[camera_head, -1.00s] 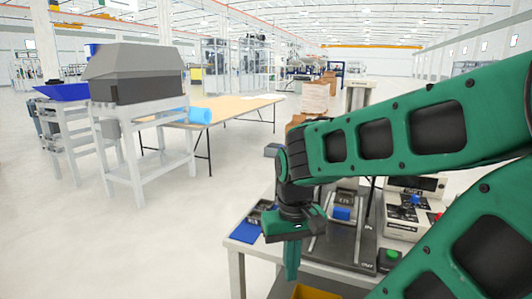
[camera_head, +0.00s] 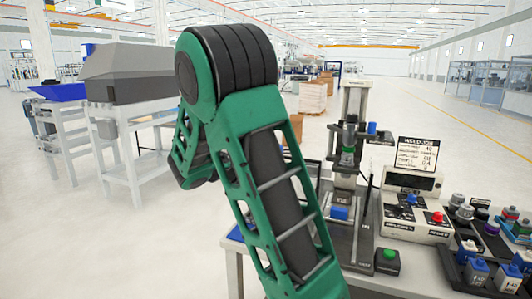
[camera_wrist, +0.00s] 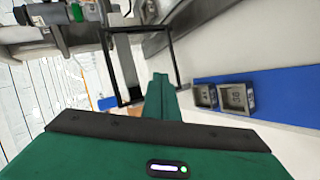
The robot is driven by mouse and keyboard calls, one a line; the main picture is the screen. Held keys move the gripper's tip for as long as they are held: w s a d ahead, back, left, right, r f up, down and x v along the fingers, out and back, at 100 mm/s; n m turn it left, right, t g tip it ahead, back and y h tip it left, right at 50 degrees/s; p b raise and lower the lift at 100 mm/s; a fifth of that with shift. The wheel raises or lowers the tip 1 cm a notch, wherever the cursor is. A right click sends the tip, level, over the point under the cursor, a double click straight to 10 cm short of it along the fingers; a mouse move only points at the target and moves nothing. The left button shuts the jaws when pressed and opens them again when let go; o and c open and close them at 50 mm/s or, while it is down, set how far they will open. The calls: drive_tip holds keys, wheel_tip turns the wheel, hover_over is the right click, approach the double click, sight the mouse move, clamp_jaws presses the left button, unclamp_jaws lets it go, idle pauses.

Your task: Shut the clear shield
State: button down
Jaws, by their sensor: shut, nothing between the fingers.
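The clear shield shows in the wrist view as a thin dark rectangular frame (camera_wrist: 174,58) around a see-through pane. It stands tilted just beyond my gripper (camera_wrist: 160,86), whose shut green fingers have nothing between them. The fingertips overlap the lower part of the frame in that view; I cannot tell whether they touch it. In the head view my green arm hides my gripper and part of the shield's area. The welding press (camera_head: 350,150) stands upright on the bench, with a blue block (camera_head: 339,213) at its foot.
A control box (camera_head: 412,205), a green button (camera_head: 389,256) and trays of parts (camera_head: 480,265) fill the bench's right side. The floor at left is open.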

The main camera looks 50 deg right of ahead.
drive_tip(key=w+a+r+n+t+h, duration=0.3)
drive_tip(key=w+a+r+n+h, duration=0.15)
drive_tip(key=w+r, duration=0.4)
drive_tip(key=d+h, duration=0.1)
drive_tip(key=d, duration=1)
drive_tip(key=shift+d+f, duration=0.4)
